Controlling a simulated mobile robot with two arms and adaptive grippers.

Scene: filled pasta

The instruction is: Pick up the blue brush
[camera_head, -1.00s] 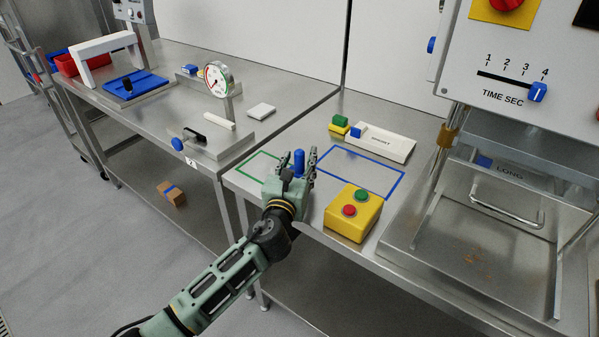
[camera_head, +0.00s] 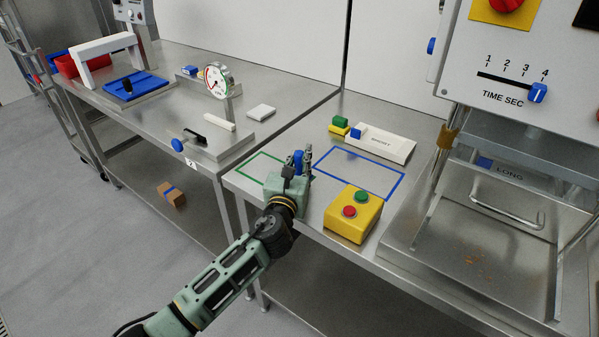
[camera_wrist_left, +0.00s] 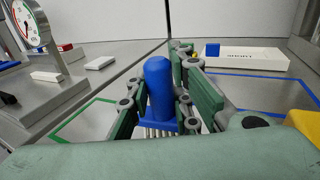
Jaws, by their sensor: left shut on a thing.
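The blue brush (camera_wrist_left: 159,90) stands upright in the left wrist view, with a rounded handle, a blue block and pale bristles below. My left gripper (camera_head: 300,160) is shut on the brush, its fingers on either side of it. In the left wrist view the green fingers (camera_wrist_left: 165,112) flank the lower handle and block. In the head view the brush (camera_head: 298,158) is mostly hidden by the fingers. Whether the bristles touch the table cannot be told. My right gripper is not in view.
A yellow box with red and green buttons (camera_head: 352,214) stands right of my gripper. A blue outline (camera_head: 372,160) and a green outline (camera_head: 250,160) mark the steel table. A white block labelled SHORT (camera_head: 380,145) lies behind. A press machine (camera_head: 520,80) stands at right.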

